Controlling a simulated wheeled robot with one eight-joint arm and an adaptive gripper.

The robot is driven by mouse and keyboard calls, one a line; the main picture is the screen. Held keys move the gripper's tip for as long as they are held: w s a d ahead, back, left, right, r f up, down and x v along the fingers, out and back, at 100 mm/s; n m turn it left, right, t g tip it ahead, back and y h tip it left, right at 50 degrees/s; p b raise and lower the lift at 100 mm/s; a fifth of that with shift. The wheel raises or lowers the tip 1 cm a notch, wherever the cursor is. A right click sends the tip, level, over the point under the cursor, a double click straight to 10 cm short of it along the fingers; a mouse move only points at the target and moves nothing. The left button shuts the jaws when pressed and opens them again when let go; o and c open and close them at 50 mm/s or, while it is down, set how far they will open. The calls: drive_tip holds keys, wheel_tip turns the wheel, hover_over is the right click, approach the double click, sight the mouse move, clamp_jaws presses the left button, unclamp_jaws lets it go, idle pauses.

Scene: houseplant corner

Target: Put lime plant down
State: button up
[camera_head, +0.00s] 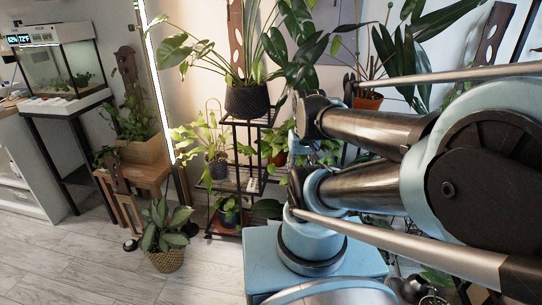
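A plant with yellow-lime leaves (207,140) shows left of my arm, at the middle tier of a dark metal plant stand (235,185). It sits in a small dark pot (218,168) with a thin hoop rising above it. I cannot tell for certain that this is the lime plant. My arm fills the right half of the view, in light blue and dark metal. I cannot make out the fingers of my gripper, and nothing held by it shows. My arm hides much of the area behind it.
A large plant in a black pot (247,100) stands on top. A variegated plant in a woven basket (166,260) is on the floor. A wooden stool (134,182) bears a planter (143,149). A fish tank (62,67) is at far left. The left foreground floor (70,265) is clear.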

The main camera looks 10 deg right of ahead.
drive_tip(key=shift+w+a, duration=0.15)
drive_tip(key=shift+w, duration=0.05)
drive_tip(key=shift+o, duration=1.4)
drive_tip(key=o, duration=0.4)
drive_tip(key=shift+s+r, duration=0.3)
drive_tip(key=o, duration=0.5)
drive_tip(key=shift+w+r, duration=0.15)
drive_tip(key=shift+r, duration=0.2)
drive_tip(key=o, duration=0.4)
drive_tip(key=w+r+n, duration=0.1)
drive_tip(key=w, duration=0.2)
drive_tip(key=w+r+n, duration=0.1)
drive_tip(key=w+r, duration=0.1)
drive_tip(key=w, duration=0.1)
drive_tip(key=w+r+n+y, duration=0.1)
drive_tip(key=w, duration=0.2)
drive_tip(key=shift+w+a+r+n, duration=0.25)
drive_tip(key=shift+w+a+n, duration=0.1)
drive_tip(key=shift+w+n, duration=0.05)
drive_tip(key=n+y, duration=0.3)
drive_tip(key=n, duration=0.7)
hover_over(277, 150)
drive_tip(key=s+d, duration=0.2)
drive_tip(key=d, duration=0.3)
wheel_tip(277, 150, down, 10)
drive_tip(key=f, duration=0.1)
drive_tip(key=shift+g, duration=0.4)
drive_tip(key=x, duration=1.6)
drive_tip(key=shift+w+a+f, duration=0.15)
drive_tip(key=shift+f, duration=0.05)
